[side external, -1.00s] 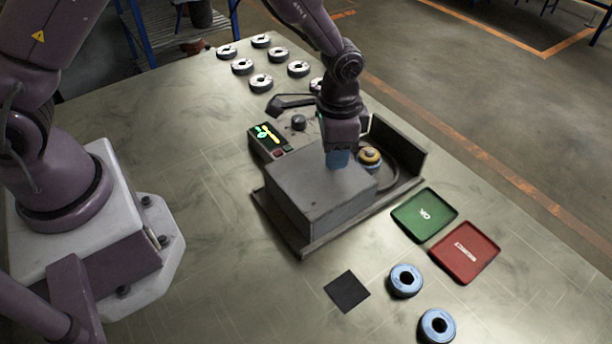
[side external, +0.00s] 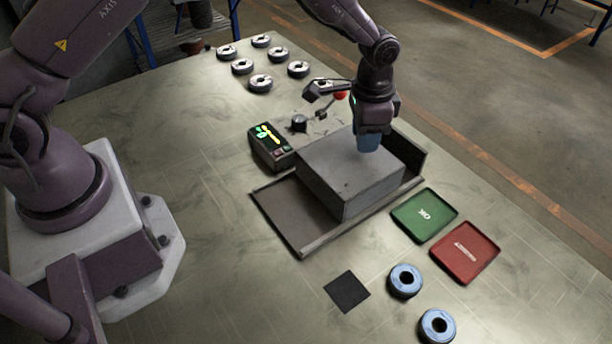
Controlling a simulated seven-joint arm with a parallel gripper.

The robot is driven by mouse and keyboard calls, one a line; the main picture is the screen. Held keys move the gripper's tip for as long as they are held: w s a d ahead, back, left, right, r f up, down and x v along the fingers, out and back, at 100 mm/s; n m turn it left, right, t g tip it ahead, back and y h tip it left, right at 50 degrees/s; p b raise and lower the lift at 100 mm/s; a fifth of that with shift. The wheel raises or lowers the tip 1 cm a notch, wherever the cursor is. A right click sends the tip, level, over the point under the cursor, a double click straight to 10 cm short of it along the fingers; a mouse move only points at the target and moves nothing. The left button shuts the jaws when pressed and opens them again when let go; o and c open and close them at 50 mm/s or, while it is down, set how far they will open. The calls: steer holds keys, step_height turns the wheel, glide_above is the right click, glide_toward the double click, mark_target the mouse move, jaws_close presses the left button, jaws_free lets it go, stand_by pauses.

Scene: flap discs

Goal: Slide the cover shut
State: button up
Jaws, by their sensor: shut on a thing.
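The cover (side external: 345,178) is a grey box-shaped hood on a grey base with a rail (side external: 295,213). It stands over the right part of the base, close to the upright plate (side external: 412,150) at the right end. The left part of the base is bare. My gripper (side external: 368,143) is at the cover's back right top edge, shut on a part of it that the fingers hide. Whatever lies under the cover is hidden.
A control box (side external: 270,147) with a lit green and yellow display and a black knob (side external: 299,123) stand behind the cover. A lever with a red ball (side external: 340,95) is near my wrist. Green tray (side external: 424,215), red tray (side external: 465,251), blue discs (side external: 405,281) and a dark square (side external: 347,291) lie in front. Several pale discs (side external: 261,83) lie at the back.

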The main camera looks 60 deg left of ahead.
steer(key=shift+w, duration=2.45)
steer(key=o, duration=0.7)
steer(key=shift+r, duration=4)
